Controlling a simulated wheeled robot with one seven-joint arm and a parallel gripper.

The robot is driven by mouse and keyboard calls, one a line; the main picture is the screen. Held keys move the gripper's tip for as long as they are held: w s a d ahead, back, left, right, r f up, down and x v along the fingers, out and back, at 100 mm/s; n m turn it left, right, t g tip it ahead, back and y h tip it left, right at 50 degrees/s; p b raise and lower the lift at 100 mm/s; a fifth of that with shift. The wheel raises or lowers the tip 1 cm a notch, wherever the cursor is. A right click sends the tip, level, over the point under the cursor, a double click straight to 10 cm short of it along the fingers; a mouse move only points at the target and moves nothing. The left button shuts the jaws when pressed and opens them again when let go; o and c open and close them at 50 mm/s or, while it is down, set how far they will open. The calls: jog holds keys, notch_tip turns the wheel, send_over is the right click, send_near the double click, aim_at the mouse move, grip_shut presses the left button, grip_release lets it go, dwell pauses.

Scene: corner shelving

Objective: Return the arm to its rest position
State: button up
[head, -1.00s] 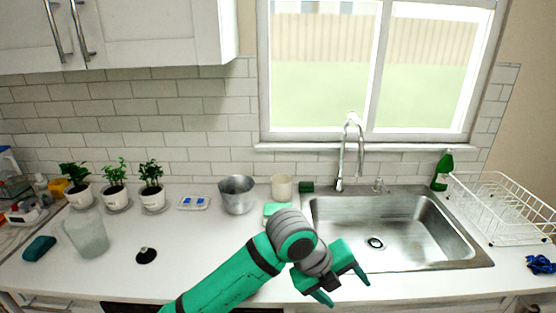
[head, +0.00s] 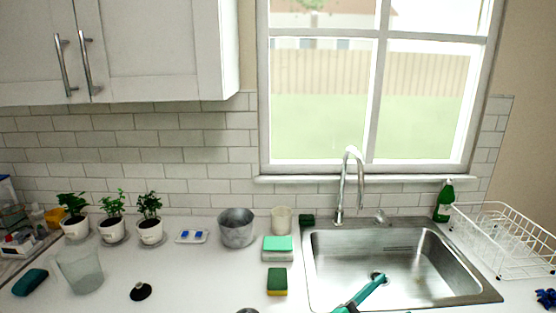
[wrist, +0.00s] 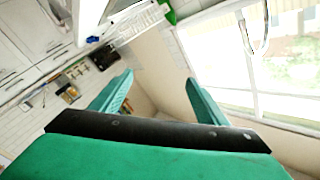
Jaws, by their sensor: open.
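My gripper (wrist: 160,97) is open and empty in the wrist view, its two green fingers spread apart with nothing between them. In the head view only a green finger (head: 368,290) shows at the bottom edge, over the front left part of the metal sink (head: 405,262). The rest of my arm is mostly below the head picture. The wrist view is tilted and shows the window (wrist: 285,65) at the right and a wall and cabinets at the left.
A green and yellow sponge (head: 277,283) lies left of the sink. A metal pot (head: 237,230), a cream cup (head: 282,221) and a clear container (head: 80,270) stand on the counter. A white dish rack (head: 505,240) is at the right. The faucet (head: 345,185) rises behind the sink.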

jog(key=s+a+f+n+t+y, duration=0.3)
jog(key=s+a+f+n+y, duration=0.4)
jog(key=f, duration=0.3)
jog(key=s+a+f+n+t+y, duration=0.2)
jog(key=s+a+f+n+y, duration=0.2)
jog(key=s+a+f+n, duration=0.45)
jog(key=s+a+f+y, duration=0.1)
jog(key=s+a, duration=0.2)
jog(key=s, duration=0.4)
jog(key=s+a+f+n+g+y, duration=0.1)
jog(key=s+a+f, duration=0.1)
jog(key=s, duration=0.5)
jog(key=s+a+f+n+y, duration=0.1)
jog(key=s+a, duration=0.3)
jog(key=s, duration=0.3)
jog(key=shift+a+f, duration=0.3)
jog(key=shift+c, duration=0.6)
